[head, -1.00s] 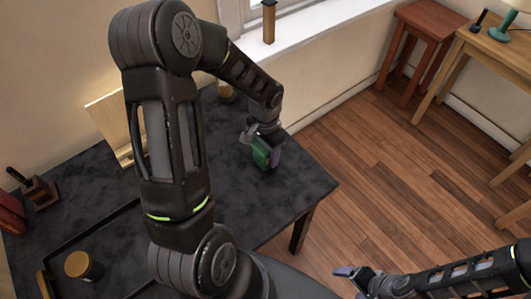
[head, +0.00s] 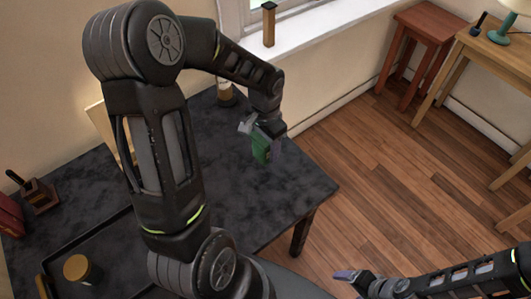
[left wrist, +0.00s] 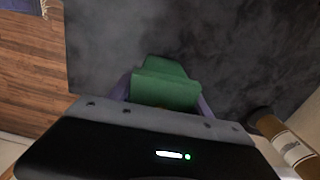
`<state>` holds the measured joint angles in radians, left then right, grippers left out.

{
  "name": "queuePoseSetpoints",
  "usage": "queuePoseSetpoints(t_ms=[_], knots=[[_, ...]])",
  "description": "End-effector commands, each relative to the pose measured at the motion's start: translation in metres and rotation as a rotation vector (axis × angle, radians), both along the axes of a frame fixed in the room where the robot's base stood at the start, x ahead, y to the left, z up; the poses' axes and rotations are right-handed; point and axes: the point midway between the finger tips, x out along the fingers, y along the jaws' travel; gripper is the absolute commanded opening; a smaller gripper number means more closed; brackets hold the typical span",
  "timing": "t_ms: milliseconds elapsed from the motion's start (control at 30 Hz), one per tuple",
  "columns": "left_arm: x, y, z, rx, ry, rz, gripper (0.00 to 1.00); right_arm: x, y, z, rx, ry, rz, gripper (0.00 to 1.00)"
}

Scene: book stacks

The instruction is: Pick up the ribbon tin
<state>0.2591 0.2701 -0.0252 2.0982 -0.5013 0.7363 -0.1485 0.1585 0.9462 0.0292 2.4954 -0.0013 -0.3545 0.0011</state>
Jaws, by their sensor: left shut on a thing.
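A small green box-like thing (head: 261,149), which I take to be the ribbon tin, is between the fingers of my left gripper (head: 264,146). The gripper is shut on it over the right part of the dark tabletop. The left wrist view shows the green tin (left wrist: 165,88) between the purple fingers, with the dark surface beyond it. The tin seems just above the table, but the gap is hard to judge. My right gripper (head: 356,281) is at the bottom of the head view, away from the table; its opening is unclear.
The dark table (head: 290,205) holds a bottle (head: 226,93) near the wall, a dark jar with a yellow lid (head: 77,267) on a tray, and a wooden stand partly behind my arm. A red stool (head: 430,30) stands across the open wooden floor.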

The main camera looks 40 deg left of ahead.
Motion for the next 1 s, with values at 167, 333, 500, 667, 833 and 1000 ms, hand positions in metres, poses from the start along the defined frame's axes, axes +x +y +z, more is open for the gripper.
queuePoseSetpoints(t_ms=[167, 333, 500, 667, 833, 1000], knots=[[0.001, 0.0, 0.035, 0.002, -0.006, 0.0, 0.15, 0.0, 0.0, -0.002, 0.0, 0.0, 0.0, 0.8], [0.0, 0.0, 0.051, 0.0, -0.002, -0.001, 0.15, 0.0, 0.0, -0.003, 0.0, 0.0, 0.0, 0.8], [0.0, 0.0, 0.054, 0.0, 0.001, -0.002, 0.15, 0.0, 0.0, -0.003, 0.0, 0.0, 0.0, 0.8], [0.0, 0.0, 0.054, 0.0, 0.0, -0.001, 0.15, 0.0, 0.0, -0.003, 0.0, 0.0, 0.0, 0.8], [0.0, 0.0, 0.053, 0.0, 0.0, -0.001, 0.15, 0.0, 0.0, -0.003, 0.0, 0.0, 0.0, 0.8], [0.001, -0.001, 0.053, 0.0, 0.0, 0.0, 0.15, 0.0, 0.0, -0.003, 0.0, 0.0, 0.0, 0.8]])
